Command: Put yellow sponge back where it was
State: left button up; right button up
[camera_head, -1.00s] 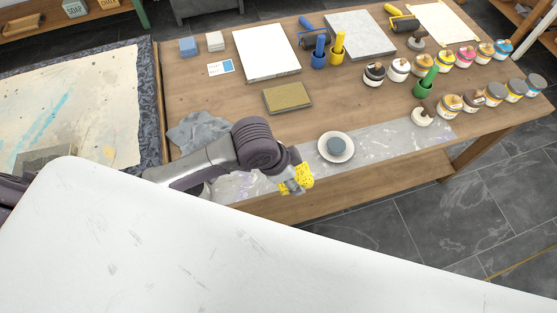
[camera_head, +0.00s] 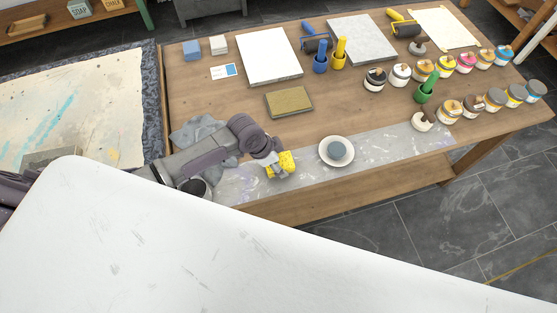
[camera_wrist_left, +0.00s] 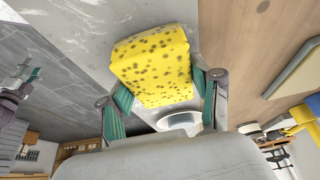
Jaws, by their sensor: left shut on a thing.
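The yellow sponge (camera_head: 281,164) has dark specks and is held by my left gripper (camera_head: 277,168), near the front edge of the table. The left wrist view shows the sponge (camera_wrist_left: 154,66) between the two green-padded fingers of my left gripper (camera_wrist_left: 163,95), which is shut on it. Whether the sponge touches the grey strip (camera_head: 385,145) below it, I cannot tell. A white bowl (camera_head: 348,157) with a grey-blue piece in it is just right of the sponge. My right gripper is not in view.
A grey cloth (camera_head: 196,131) lies behind my left arm. An olive-topped block (camera_head: 289,102) lies behind the sponge. Several ink jars (camera_head: 450,108) and a green holder (camera_head: 424,94) stand to the right. The wood between the block and the jars is clear.

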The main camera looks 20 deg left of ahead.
pick_arm(q)
jog(key=shift+f, duration=0.1)
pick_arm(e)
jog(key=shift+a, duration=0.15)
pick_arm(q)
jog(key=o, duration=1)
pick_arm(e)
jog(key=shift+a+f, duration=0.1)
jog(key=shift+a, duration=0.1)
pick_arm(q)
jog(key=v, duration=1.2)
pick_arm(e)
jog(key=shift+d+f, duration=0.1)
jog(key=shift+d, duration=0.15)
